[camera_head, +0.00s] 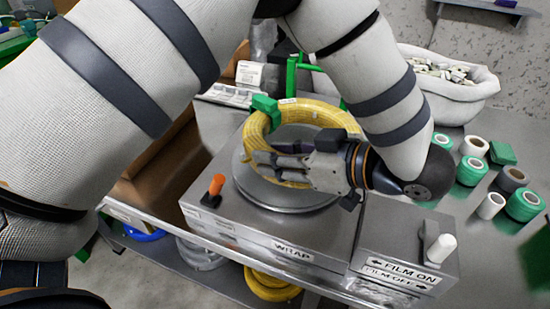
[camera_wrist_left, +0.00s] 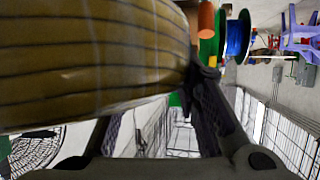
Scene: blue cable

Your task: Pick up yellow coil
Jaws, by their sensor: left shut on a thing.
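The yellow coil (camera_head: 300,112) stands over the round grey turntable on the wrap machine, close to its plate. A green clamp-like piece (camera_head: 265,108) sits at its left upper edge. My left gripper (camera_head: 268,165) reaches in from the right and is shut on the coil's near side, its fingers covering part of it. I cannot tell whether the coil touches the plate. In the left wrist view the coil (camera_wrist_left: 90,60) fills the upper left, close against the fingers of my left gripper (camera_wrist_left: 160,125). My right gripper is not in view.
The machine has an orange-topped knob (camera_head: 216,186) at left and a film switch box (camera_head: 405,245) at right. Green and white rolls (camera_head: 470,170) stand on the right. A white sack (camera_head: 450,85) is behind. More coils (camera_head: 270,284) lie on a lower shelf.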

